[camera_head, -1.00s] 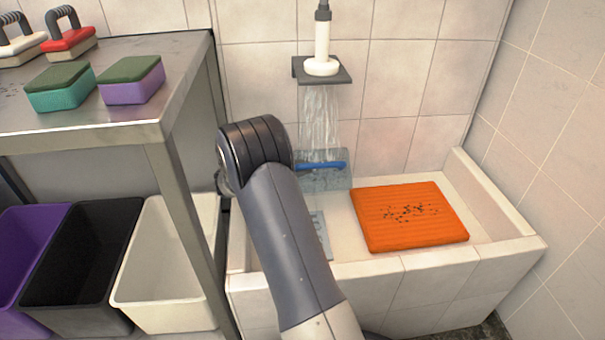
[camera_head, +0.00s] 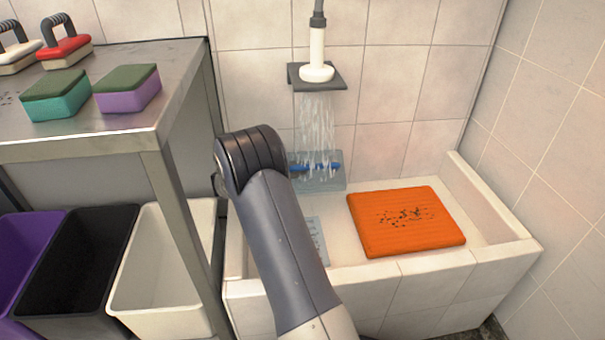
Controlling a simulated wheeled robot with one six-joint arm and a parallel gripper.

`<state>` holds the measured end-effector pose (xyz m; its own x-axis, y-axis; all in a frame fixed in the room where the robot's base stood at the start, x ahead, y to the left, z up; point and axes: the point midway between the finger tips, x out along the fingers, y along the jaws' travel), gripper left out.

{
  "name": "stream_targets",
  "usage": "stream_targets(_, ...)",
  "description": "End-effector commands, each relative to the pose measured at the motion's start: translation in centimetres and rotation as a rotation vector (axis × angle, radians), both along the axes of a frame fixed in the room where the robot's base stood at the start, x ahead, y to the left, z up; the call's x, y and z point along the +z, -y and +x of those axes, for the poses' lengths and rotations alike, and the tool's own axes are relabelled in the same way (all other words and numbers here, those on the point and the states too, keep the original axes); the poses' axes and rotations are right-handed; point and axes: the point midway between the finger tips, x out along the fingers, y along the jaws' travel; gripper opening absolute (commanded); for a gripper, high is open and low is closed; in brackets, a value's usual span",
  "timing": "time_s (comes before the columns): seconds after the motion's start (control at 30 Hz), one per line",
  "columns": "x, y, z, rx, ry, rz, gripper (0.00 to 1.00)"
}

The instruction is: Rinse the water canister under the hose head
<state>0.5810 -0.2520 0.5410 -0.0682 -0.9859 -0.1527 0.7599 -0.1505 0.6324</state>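A white hose head (camera_head: 316,72) hangs on a dark wall bracket, with water streaming down from it. Below it, a clear bluish box-like thing with a blue bar, seemingly the water canister (camera_head: 331,184), is in the stream at the back of the basin. Water streaks cross its blue bar. My dark grey arm covers the area to its left. My gripper is hidden behind the arm, so whether it holds the canister does not show.
The tiled basin (camera_head: 491,248) holds an orange mat (camera_head: 405,235) with dark specks. A grey plate (camera_head: 318,238) lies partly behind my arm. A metal table (camera_head: 175,85) with sponges and brushes stands left, above purple, black and white bins (camera_head: 160,285). A tiled wall closes the right.

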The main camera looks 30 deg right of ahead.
Motion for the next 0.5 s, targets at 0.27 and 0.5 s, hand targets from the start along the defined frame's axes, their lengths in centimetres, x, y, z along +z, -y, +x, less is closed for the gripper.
stream_targets(0.27, 0.1, -0.9, 0.5, 0.001, 0.001, -0.001, 0.0)
stream_targets(0.5, 0.1, -1.8, 0.9, 0.001, 0.002, -0.002, 0.0)
